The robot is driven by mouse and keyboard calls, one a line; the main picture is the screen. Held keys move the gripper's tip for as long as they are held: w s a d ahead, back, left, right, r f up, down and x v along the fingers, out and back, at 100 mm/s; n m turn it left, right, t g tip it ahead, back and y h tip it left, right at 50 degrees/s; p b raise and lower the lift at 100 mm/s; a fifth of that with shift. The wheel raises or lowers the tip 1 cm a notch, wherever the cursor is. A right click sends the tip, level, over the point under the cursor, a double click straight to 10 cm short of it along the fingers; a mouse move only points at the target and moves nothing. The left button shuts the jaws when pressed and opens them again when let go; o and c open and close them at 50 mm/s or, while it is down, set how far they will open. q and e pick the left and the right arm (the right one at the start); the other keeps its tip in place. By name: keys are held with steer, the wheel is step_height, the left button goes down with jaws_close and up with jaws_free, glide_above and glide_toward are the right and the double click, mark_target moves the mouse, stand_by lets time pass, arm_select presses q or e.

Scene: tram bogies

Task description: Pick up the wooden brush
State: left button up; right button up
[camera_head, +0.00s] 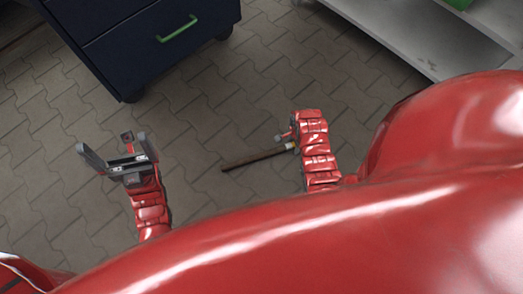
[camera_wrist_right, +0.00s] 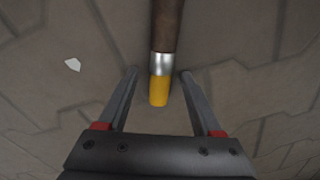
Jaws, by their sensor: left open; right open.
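The wooden brush (camera_head: 255,159) lies on the paved floor, its brown handle pointing left in the head view. In the right wrist view its brown handle (camera_wrist_right: 166,25) runs in from the top, with a silver band and a yellow end. My right gripper (camera_wrist_right: 158,73) is open, with the band and yellow end between its fingers in the picture. I cannot tell whether the fingers are at the brush's height. In the head view my right arm partly hides that end. My left gripper (camera_head: 112,143) is open and empty, left of the brush.
A dark blue cabinet (camera_head: 150,45) with a green handle stands at the upper left. A grey shelf unit (camera_head: 425,35) is at the upper right. A small white scrap (camera_wrist_right: 72,64) lies on the floor. The floor around the brush is clear.

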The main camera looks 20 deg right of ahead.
jaws_close()
steer(key=shift+r, duration=0.15)
stand_by(0.4)
